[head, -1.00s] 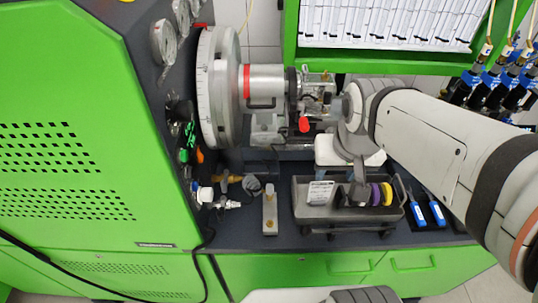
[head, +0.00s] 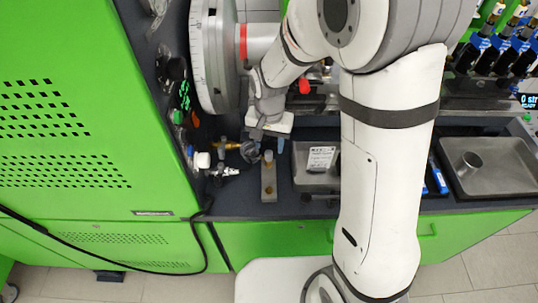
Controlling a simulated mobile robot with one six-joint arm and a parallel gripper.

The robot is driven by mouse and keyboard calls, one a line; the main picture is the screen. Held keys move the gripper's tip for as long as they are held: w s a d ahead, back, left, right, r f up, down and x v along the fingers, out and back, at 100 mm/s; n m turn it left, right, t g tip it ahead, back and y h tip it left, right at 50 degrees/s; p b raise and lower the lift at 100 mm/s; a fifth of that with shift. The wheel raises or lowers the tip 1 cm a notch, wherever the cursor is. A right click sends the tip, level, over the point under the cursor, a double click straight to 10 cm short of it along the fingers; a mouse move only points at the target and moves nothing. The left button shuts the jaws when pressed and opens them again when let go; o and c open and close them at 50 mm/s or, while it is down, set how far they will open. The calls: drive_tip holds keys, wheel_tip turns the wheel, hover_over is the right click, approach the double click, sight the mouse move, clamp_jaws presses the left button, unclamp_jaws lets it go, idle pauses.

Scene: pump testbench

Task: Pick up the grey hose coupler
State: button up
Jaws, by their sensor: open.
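The grey hose coupler (head: 249,151) appears as a small round grey piece on the dark bench top, at the end of a brass fitting (head: 227,146). I cannot tell whether the two touch. My gripper (head: 268,142) points down with its fingers apart, just above and to the right of the coupler in the picture. Nothing shows between the fingers. The gripper's height over the bench is hard to judge.
A silver fitting with a white end (head: 224,171) lies below the brass one. A grey tray (head: 312,182) is partly behind my arm. The green cabinet (head: 70,130) bounds the left.

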sight(269, 152)
drive_tip(key=f, duration=0.4)
drive_tip(key=f+p, duration=0.1)
drive_tip(key=shift+w+a+f, duration=0.1)
drive_tip(key=shift+w+f, duration=0.15)
drive_tip(key=shift+f, duration=0.15)
clamp_jaws()
